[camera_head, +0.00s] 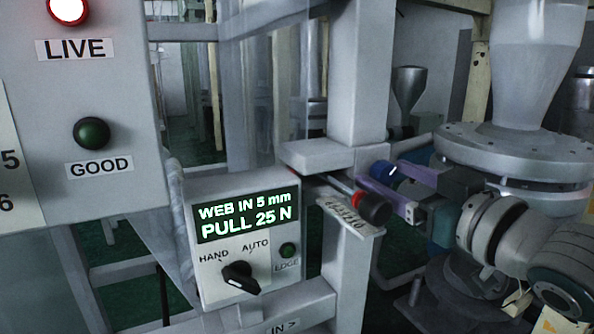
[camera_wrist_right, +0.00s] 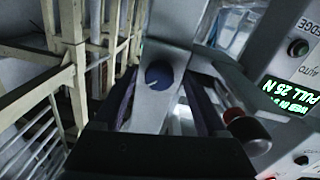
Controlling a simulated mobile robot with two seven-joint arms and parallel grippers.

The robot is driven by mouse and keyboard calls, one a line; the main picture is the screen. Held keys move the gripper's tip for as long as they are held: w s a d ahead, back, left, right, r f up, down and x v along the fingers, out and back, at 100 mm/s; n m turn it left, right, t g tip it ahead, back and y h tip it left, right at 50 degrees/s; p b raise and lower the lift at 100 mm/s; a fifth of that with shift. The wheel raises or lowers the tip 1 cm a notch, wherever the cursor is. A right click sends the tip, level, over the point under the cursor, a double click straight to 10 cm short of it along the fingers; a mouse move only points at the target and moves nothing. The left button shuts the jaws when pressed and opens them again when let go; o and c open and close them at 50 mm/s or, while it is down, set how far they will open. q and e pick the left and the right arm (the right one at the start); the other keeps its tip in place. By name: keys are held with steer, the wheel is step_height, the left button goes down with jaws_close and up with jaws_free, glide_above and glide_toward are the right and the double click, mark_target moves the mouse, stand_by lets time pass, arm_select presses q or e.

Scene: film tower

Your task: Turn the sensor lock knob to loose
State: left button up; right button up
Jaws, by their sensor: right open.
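A blue round knob (camera_head: 383,170) with a pale mark sits on the grey bracket beside the upright post. It looks like the sensor lock knob, though I read no label on it. In the right wrist view the blue knob (camera_wrist_right: 159,75) shows ahead, between my finger lines. My right gripper (camera_head: 399,183) comes in from the right with its purple fingers open at the knob. In the wrist view the open fingers (camera_wrist_right: 160,98) lie either side; I cannot tell whether they touch it. My left gripper is not in view.
A black knob with a red collar (camera_head: 373,208) sticks out just below, by a scale plate (camera_head: 352,216), close to my lower finger. A control box (camera_head: 240,240) reads WEB IN 5 mm, PULL 25 N. Its HAND/AUTO switch (camera_head: 240,278) is left of the post (camera_head: 357,80).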

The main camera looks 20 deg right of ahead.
steer(key=shift+c, duration=0.3)
jaws_close()
steer(key=shift+n, duration=0.3)
steer(key=n, duration=0.3)
steer(key=shift+n, duration=0.4)
steer(key=n+b, duration=0.1)
steer(key=n, duration=0.3)
steer(key=shift+f+n, duration=0.1)
steer(key=shift+n, duration=0.2)
steer(key=n+b, duration=0.1)
steer(key=n, duration=0.3)
steer(key=shift+n, duration=0.3)
steer(key=n, duration=0.4)
steer(key=shift+y+b, duration=0.3)
steer(key=shift+b, duration=0.05)
steer(key=shift+n, duration=0.5)
